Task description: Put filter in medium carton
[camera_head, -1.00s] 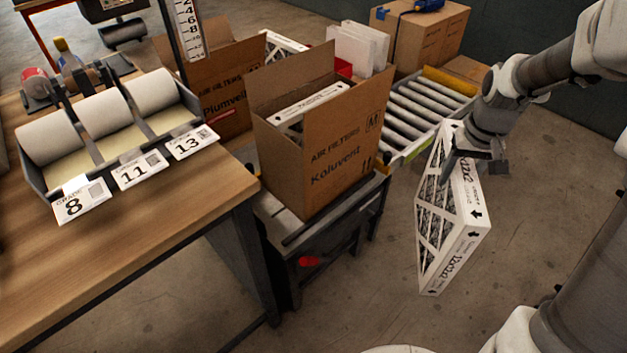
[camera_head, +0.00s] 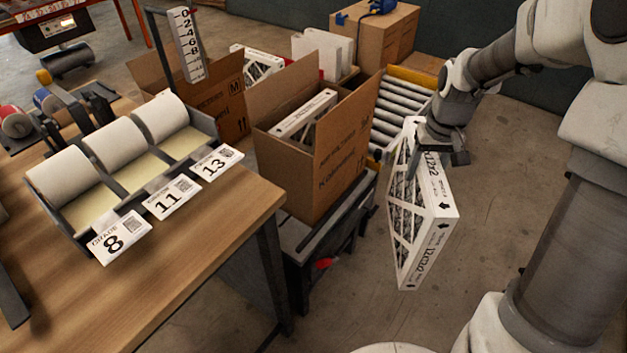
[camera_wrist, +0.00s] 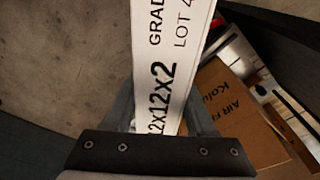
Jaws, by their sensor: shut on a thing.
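My gripper (camera_head: 437,158) is shut on a white-framed air filter (camera_head: 421,215) marked 12x12x2. The filter hangs upright in the air over the floor, to the right of the open carton and apart from it. In the wrist view the filter's white edge (camera_wrist: 172,60) runs up between the fingers. The brown carton (camera_head: 343,157) labelled Air Filters stands open on a dark stand. A filter (camera_head: 305,115) sits inside it towards the left. The carton also shows at the right of the wrist view (camera_wrist: 232,122). Its bottom is hidden.
Another open carton (camera_head: 215,100), marked M, stands behind with a filter (camera_head: 258,66) in it. A roller conveyor (camera_head: 402,105) lies behind the near carton. A wooden bench (camera_head: 190,255) with label rolls (camera_head: 120,140) is at left. Open floor lies around the held filter.

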